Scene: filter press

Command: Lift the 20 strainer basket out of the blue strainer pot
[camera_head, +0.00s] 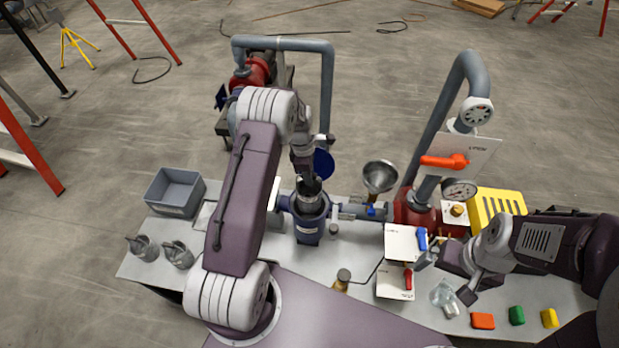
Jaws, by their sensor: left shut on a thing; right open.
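The blue strainer pot (308,232) stands on the bench near the middle of the head view, with its round mouth facing up. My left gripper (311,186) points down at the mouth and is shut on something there. That thing looks like the strainer basket, but the gripper and dark pot mouth hide most of it; its number cannot be read. How far it sits inside the pot cannot be told. A blue disc (323,163), perhaps the pot's lid, shows just behind the gripper. My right gripper (446,281) is open over the right side of the bench.
Two grey mesh baskets (178,255) and a grey bin (175,190) stand at the left. A clear cup (444,298) and coloured blocks (483,321) lie at front right.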

